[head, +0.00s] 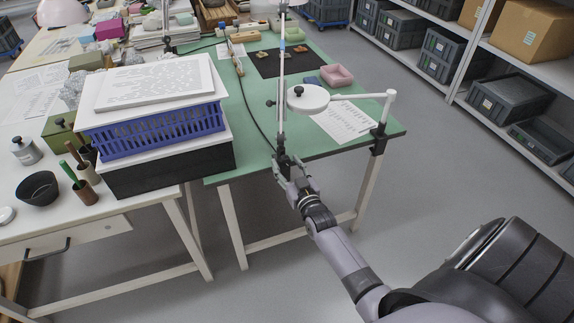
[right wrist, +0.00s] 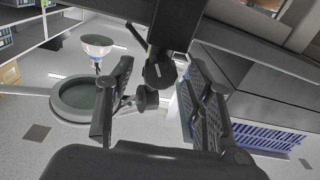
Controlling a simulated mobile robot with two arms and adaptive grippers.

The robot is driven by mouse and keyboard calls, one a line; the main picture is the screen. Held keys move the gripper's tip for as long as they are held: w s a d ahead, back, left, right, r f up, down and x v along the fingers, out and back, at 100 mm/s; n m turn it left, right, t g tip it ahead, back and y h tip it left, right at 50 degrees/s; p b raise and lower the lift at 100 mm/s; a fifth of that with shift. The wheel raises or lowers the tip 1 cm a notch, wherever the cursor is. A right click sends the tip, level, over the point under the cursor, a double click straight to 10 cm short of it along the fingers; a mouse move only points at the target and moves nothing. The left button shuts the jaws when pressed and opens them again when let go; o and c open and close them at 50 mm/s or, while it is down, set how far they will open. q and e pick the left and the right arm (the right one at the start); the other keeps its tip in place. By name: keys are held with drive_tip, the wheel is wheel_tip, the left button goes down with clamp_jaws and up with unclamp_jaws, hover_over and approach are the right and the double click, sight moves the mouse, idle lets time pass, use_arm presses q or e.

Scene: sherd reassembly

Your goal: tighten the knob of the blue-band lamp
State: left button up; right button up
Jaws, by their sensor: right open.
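The blue-band lamp (head: 282,75) stands on a thin pole at the front edge of the green table, with a blue band high on the pole. Its dark clamp (head: 283,150) sits at the table edge. My right gripper (head: 291,178) is just in front of and below this clamp. In the right wrist view, a dark round knob (right wrist: 147,98) shows between the open fingers of my right gripper (right wrist: 158,108), with a gap on each side. The knob is hard to make out in the head view, where the gripper overlaps the clamp. My left gripper is not in view.
A white round-headed lamp (head: 308,98) reaches in from a second clamp (head: 379,137) at the table's right corner. A blue basket (head: 155,132) on a dark box stands close on the left. A dark cable runs along the green table (head: 235,170). Floor to the right is clear.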

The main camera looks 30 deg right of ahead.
drive_tip(key=shift+w, duration=0.3)
drive_tip(key=shift+c, duration=0.5)
clamp_jaws()
